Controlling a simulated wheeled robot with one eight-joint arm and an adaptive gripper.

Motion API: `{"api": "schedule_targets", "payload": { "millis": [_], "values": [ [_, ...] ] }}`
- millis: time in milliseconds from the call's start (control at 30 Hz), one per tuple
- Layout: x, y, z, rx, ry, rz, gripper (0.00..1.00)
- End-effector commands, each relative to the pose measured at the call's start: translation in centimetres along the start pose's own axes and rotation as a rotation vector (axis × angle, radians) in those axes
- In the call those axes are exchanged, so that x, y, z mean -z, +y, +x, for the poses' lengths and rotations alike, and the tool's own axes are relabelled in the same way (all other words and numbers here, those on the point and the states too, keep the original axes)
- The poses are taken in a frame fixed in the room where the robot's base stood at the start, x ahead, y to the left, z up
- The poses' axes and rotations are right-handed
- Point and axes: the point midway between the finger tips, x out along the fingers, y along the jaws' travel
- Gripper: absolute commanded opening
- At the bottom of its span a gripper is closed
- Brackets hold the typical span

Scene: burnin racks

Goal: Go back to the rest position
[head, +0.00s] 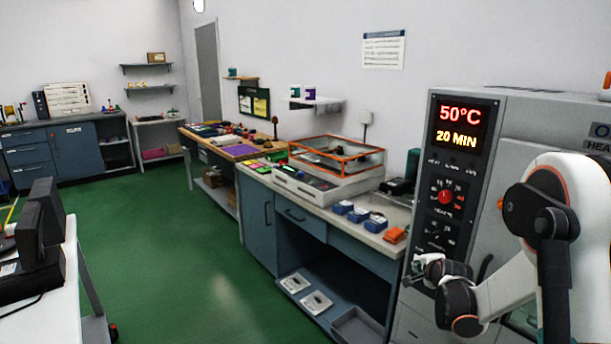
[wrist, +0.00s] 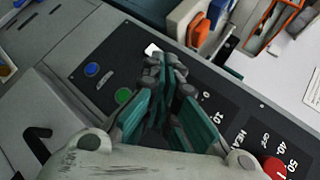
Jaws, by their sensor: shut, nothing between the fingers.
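My gripper (head: 428,268) is in front of the lower part of the oven's control panel, at the lower right of the head view. In the wrist view its teal-padded fingers (wrist: 165,85) are closed together with nothing between them. The oven (head: 520,118) has a lit display (head: 462,127) reading 50°C and 20 MIN. Below the display is a red knob (head: 446,196), which also shows at the lower right corner of the wrist view (wrist: 275,168). A green button (wrist: 123,96) and a blue button (wrist: 91,69) lie left of the fingers. I cannot tell whether the gripper touches the panel.
A bench (head: 335,212) left of the oven carries an orange-framed clear box (head: 335,155), blue items (head: 358,215) and an orange item (head: 395,235). A white table (head: 40,305) is at the left front. The green floor (head: 165,250) between them is clear.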

Motion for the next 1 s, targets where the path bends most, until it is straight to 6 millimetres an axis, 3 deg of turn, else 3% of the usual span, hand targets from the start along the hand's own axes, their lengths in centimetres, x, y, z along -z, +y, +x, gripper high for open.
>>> {"api": "schedule_targets", "payload": {
  "millis": [33, 200, 467, 767, 1000],
  "values": [
    [-0.7, -1.0, -1.8, -0.011, -0.01, -0.047, 0.0],
    [-2.6, -3.1, -7.3, -0.048, -0.04, -0.219, 0.0],
    [-5.5, -4.3, -16.1, -0.098, -0.095, -0.48, 0.0],
    [-8.4, -2.8, -26.1, -0.143, -0.17, -0.782, 0.0],
    [-10.2, 0.5, -33.5, -0.17, -0.237, -1.022, 0.0]
  ]
}}
